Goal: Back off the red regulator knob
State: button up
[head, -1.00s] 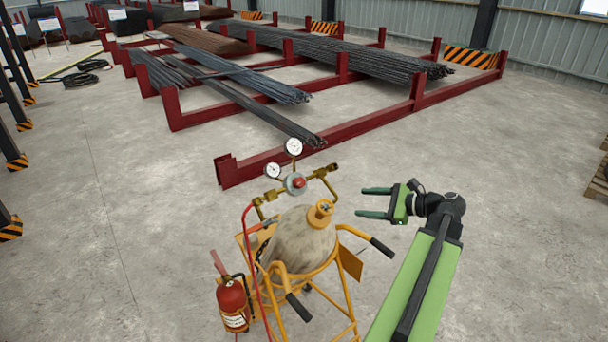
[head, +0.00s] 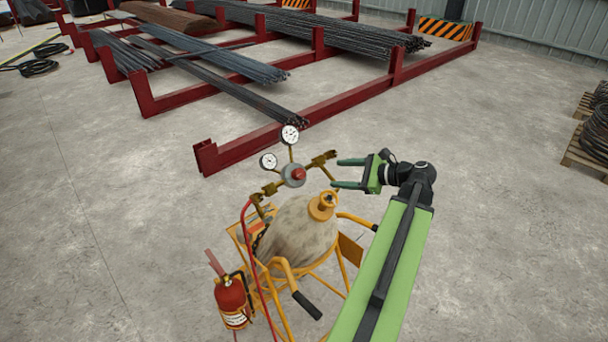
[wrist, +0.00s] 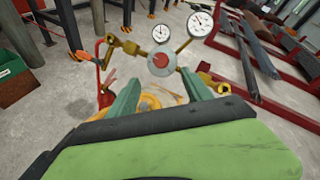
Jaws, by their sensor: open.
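The red regulator knob (head: 299,174) sits at the centre of a round grey regulator body (head: 291,177), with two white dial gauges (head: 290,135) above and to its left. In the wrist view the red knob (wrist: 161,60) shows beyond my fingers, a little above the gap between them. My gripper (head: 336,173) is open and empty, to the right of the knob, with its fingers pointing left at about the knob's height in the picture. It is apart from the knob. In the wrist view my gripper's two green fingers (wrist: 160,88) stand apart with nothing between them.
A brass fitting (head: 325,158) rises between the knob and my fingertips. The cylinder (head: 297,232) stands in a yellow cart (head: 347,248) with black-gripped handles. A red hose (head: 249,255) and fire extinguisher (head: 231,302) are at left.

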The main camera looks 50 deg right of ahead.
aim_at(301, 173)
jog(key=b+x, duration=0.2)
jog(key=x, duration=0.4)
jog(key=b+x, duration=0.2)
jog(key=x, duration=0.5)
jog(key=shift+w+f, duration=0.2)
jog(key=shift+f, duration=0.15)
jog(key=shift+w, duration=0.45)
jog(key=shift+c, duration=0.2)
grip_shut()
jog(key=shift+d+r+n+g+y+p, duration=0.15)
jog(key=shift+n+p, duration=0.1)
jog(key=shift+n, duration=0.25)
jog(key=shift+a+r+n+g+y+p, duration=0.15)
jog(key=shift+n+p, duration=0.1)
jog(key=shift+n, duration=0.25)
jog(key=shift+d+n+g+p, duration=0.1)
jog(key=shift+n+g+p, duration=0.35)
jog(key=shift+n, duration=0.35)
jog(key=n+g+p, duration=0.1)
jog(key=n, duration=0.1)
jog(key=shift+f+n+y, duration=0.2)
jog(key=shift+n+y, duration=0.2)
